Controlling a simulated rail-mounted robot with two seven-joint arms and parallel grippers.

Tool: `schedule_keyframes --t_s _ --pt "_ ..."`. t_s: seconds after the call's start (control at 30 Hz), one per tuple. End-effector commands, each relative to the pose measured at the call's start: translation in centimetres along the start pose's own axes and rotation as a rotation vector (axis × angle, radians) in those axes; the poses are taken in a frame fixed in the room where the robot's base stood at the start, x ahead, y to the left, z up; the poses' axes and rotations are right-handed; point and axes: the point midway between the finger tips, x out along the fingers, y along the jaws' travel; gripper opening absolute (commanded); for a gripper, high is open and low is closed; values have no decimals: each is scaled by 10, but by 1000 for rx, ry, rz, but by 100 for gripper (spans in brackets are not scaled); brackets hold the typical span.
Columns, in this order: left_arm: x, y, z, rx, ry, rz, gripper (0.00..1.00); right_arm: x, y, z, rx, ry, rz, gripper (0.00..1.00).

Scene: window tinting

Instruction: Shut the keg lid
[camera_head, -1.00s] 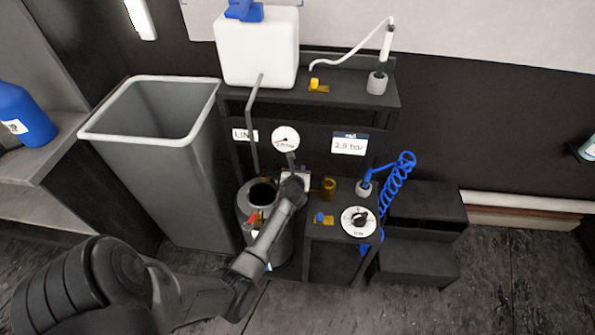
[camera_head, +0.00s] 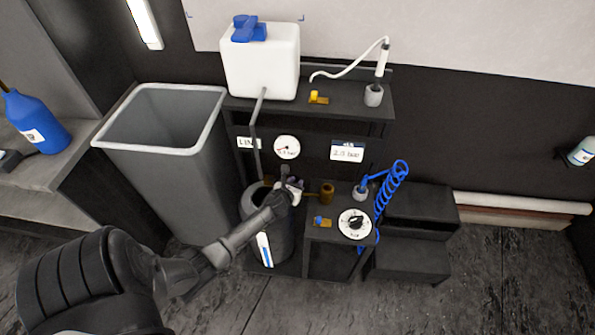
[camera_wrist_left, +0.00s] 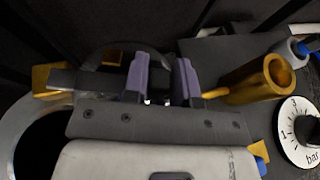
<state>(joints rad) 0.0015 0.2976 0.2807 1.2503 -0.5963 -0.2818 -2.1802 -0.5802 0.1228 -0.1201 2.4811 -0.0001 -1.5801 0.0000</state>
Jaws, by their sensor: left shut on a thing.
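My left gripper (camera_head: 292,184) is at the keg's upper right, beside the bench. In the left wrist view its purple fingers (camera_wrist_left: 165,80) are closed on a dark part that looks like the keg lid's, near a dark bar (camera_wrist_left: 82,79) with brass pieces. The lid's outline is mostly hidden by the gripper and arm. My right gripper is not in view.
The grey bin (camera_head: 170,195) stands left of the keg. A gauge (camera_head: 287,147) and a thin pipe (camera_head: 254,135) rise behind the keg.

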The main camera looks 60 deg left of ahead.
Motion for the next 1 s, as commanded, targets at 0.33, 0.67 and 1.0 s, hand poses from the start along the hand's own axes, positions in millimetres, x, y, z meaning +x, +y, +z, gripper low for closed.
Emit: schedule_keyframes --t_s 0.33,0.67,1.0 --pt "-33 7 -14 125 1 -288 0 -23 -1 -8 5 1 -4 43" --pt "-52 16 -23 198 -1 -476 0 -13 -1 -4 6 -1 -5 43" --pt "-60 20 -24 230 -3 -558 0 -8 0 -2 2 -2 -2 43"
